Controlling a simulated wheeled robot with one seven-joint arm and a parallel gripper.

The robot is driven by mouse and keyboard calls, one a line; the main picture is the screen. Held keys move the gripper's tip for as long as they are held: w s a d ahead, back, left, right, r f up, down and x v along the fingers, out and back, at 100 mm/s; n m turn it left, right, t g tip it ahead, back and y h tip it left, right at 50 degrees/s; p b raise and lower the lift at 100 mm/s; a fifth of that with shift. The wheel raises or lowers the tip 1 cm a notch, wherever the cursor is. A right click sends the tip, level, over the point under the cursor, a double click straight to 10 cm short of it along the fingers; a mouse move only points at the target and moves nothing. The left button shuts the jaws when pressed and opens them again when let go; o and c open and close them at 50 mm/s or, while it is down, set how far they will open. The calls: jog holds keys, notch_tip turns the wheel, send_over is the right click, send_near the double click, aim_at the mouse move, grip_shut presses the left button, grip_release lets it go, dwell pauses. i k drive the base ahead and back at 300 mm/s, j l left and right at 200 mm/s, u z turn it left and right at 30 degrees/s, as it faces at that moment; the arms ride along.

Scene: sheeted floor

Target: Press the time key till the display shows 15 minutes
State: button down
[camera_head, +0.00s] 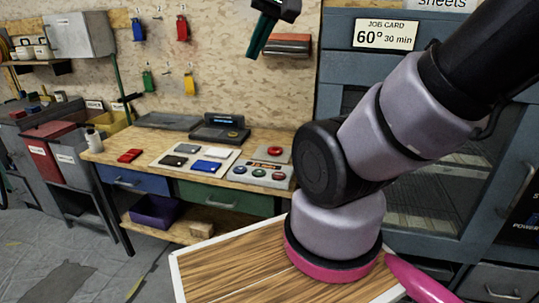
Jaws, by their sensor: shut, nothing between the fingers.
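My gripper (257,52), dark with green fingers, hangs at the top centre in front of the board wall. Its fingers point down and look shut and empty, clear of the bench. No time key or time display can be made out for certain. A dark device with a small blue-lit screen (226,119) stands at the back of the bench; its reading is too small to tell. A grey panel with several coloured buttons (261,173) lies on the bench's right end. At the right edge, a dark panel (522,215) with partly cut-off lettering "POWER" shows.
A job card (386,34) reading "60° 30 min" is on the blue-grey cabinet (342,20), which my arm partly hides. The wooden bench (118,146) also bears a white tray (219,170) and a red item (130,156). Open floor (70,270) lies at left.

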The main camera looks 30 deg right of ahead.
aim_at(240, 170)
jog(key=i+j+z, duration=0.2)
jog(key=i+z, duration=0.25)
jog(key=i+j+z, duration=0.2)
jog(key=j+z, duration=0.25)
jog(key=l, duration=0.1)
